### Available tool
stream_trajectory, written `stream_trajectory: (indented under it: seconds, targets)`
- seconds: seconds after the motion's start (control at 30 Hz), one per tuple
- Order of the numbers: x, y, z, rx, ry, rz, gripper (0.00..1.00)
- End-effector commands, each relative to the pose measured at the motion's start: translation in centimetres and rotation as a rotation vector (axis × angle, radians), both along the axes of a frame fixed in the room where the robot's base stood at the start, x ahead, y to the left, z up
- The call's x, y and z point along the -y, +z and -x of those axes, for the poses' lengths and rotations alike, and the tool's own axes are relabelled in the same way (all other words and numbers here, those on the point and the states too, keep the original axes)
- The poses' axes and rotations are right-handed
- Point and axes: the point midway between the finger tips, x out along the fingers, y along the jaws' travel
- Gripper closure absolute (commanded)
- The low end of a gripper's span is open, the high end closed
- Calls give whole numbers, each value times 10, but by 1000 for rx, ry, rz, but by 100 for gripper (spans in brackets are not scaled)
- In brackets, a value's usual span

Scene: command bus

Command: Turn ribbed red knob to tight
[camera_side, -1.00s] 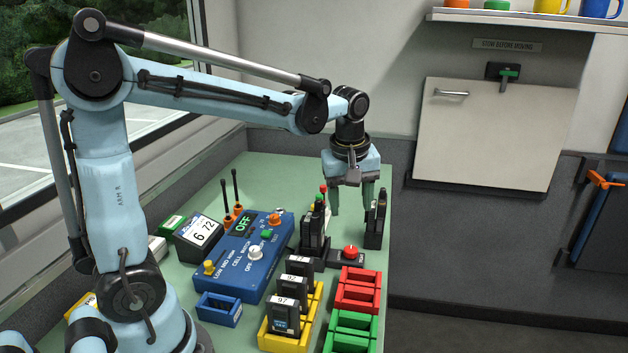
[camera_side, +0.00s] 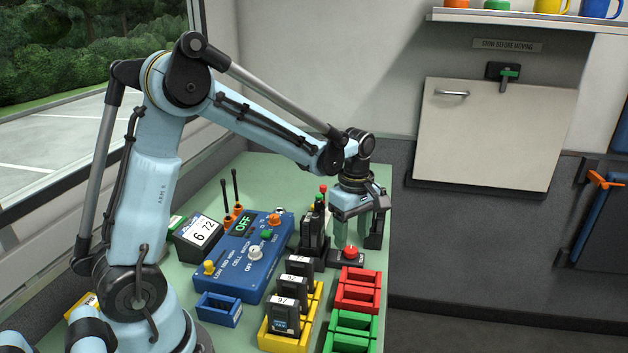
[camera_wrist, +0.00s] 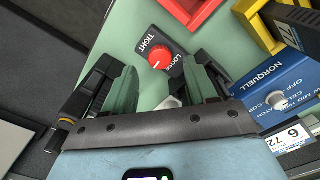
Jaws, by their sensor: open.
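The red knob (camera_side: 351,251) sits on a small dark plate near the right edge of the green bench. In the wrist view the knob (camera_wrist: 159,55) lies between the words TIGHT, on its left, and LOOSE, on its right. A pale mark shows on the knob, but its exact pointing is too small to tell. My gripper (camera_side: 360,238) is open, with green-padded fingers pointing down, just behind the knob in the side view. In the wrist view my gripper (camera_wrist: 160,77) has its fingers spread apart, and the knob shows between and beyond the tips, not gripped.
Black modules stand close on both sides of my gripper, a left group (camera_side: 312,230) and a right one (camera_side: 376,232). Red trays (camera_side: 358,284) lie in front of the knob. A blue control box (camera_side: 240,262) reading OFF stands to the left.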

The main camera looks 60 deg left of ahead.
Motion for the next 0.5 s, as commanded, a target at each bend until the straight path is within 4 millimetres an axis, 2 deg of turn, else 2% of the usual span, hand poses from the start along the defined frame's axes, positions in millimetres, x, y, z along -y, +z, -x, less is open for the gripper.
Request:
stream_trajectory:
  seconds: [0.2, 0.5]
  targets:
    - [0, -26, 0, 0, -1, 0, 43]
    - [0, -33, 0, 0, -1, 0, 43]
